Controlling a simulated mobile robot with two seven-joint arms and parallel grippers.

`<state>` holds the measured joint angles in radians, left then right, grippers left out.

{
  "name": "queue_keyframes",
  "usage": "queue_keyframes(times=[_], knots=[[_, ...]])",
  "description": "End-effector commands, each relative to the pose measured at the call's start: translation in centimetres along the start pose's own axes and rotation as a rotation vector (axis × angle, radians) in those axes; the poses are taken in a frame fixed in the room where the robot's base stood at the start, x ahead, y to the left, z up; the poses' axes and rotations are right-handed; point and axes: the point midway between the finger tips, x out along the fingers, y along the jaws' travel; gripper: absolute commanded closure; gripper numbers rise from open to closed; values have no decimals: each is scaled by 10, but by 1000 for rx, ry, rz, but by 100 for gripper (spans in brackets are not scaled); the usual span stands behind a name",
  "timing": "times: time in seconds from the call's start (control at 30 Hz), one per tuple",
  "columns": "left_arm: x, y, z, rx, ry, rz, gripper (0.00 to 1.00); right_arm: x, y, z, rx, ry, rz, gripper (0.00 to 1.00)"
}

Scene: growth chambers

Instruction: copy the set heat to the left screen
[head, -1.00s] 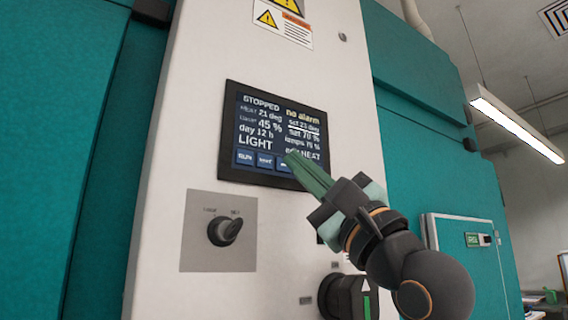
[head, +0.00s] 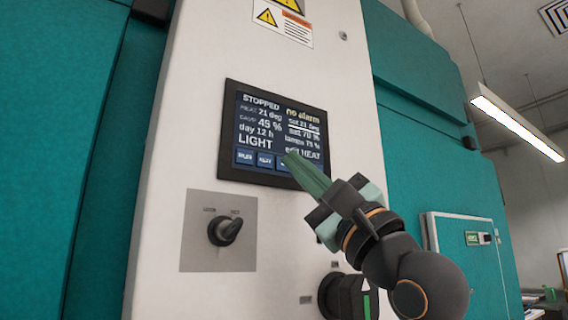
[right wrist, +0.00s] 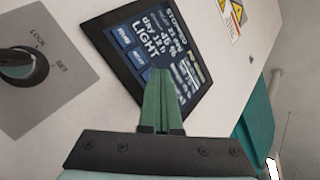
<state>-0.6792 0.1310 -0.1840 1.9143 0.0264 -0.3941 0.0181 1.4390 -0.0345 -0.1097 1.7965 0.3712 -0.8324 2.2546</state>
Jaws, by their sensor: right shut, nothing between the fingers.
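The dark screen (head: 272,137) is on the white panel. It reads STOPPED, "no alarm", 21 deg, 45 %, day 12 h and LIGHT. Its right column has an underlined set heat line that looks like "set 21 deg", then set 70 %, a lamps line and "edit HEAT". My right gripper (head: 291,159) is shut and empty. Its green fingertips are at the screen's lower edge and hide the buttons at the right of the bottom row. The screen also shows in the right wrist view (right wrist: 133,25), behind the fingers (right wrist: 161,76). I cannot tell whether they touch it. My left gripper is not in view.
A LOCK/SET key switch (head: 224,231) sits on a grey plate below the screen. A black rotary knob (head: 345,297) is lower right, under my right arm. Warning labels (head: 281,22) are above. Teal walls (head: 425,120) flank the panel.

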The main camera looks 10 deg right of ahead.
Motion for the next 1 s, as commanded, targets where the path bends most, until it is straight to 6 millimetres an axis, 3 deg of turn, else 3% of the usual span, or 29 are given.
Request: queue_keyframes(times=[0.63,1.0], knots=[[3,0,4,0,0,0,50,-12,-8,9,0,-2,-1,100],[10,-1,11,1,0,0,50,-37,-26,27,0,-3,-3,100]])
